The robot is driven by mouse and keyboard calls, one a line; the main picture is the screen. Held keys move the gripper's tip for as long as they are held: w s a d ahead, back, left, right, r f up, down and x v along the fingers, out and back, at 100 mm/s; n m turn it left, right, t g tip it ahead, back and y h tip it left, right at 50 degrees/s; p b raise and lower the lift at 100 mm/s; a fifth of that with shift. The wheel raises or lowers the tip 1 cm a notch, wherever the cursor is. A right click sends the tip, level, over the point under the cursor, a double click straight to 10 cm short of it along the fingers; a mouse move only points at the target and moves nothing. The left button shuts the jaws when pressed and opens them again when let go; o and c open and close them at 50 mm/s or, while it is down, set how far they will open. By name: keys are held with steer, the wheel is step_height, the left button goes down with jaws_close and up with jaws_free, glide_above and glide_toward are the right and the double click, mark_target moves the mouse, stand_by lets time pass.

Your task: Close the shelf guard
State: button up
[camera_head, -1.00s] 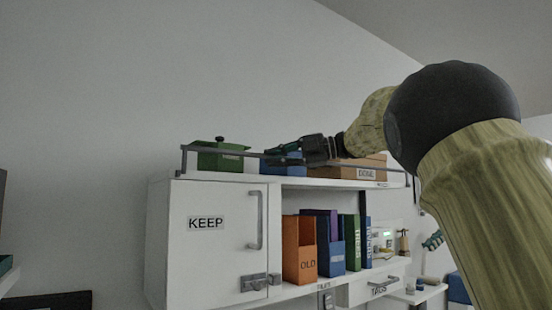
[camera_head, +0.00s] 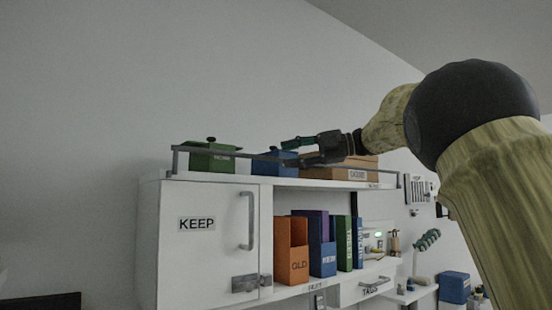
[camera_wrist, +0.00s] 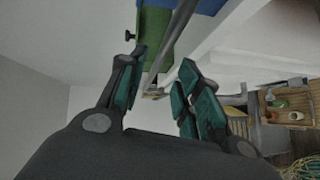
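The shelf guard is a thin grey rail (camera_head: 226,154) along the front of the top shelf (camera_head: 300,183), with a short upright post at its left end. It stands raised above the shelf edge, in front of the boxes. My gripper (camera_head: 288,152) is at the rail's middle, its fingers pointing left. In the wrist view the two green-padded fingers of my gripper (camera_wrist: 158,68) are spread apart. The rail (camera_wrist: 174,38) runs through the picture between and beyond the fingertips. I cannot tell whether a finger touches it. Part of the rail is hidden behind my gripper.
A green lidded box (camera_head: 208,160), a blue box (camera_head: 268,165) and a brown box (camera_head: 335,170) stand on the top shelf, close behind the rail. Below are the KEEP cabinet door (camera_head: 205,235) and several binders (camera_head: 318,240). The space above the boxes is free.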

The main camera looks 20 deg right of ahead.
steer(key=shift+v, duration=2.5)
steer(key=shift+f, duration=0.1)
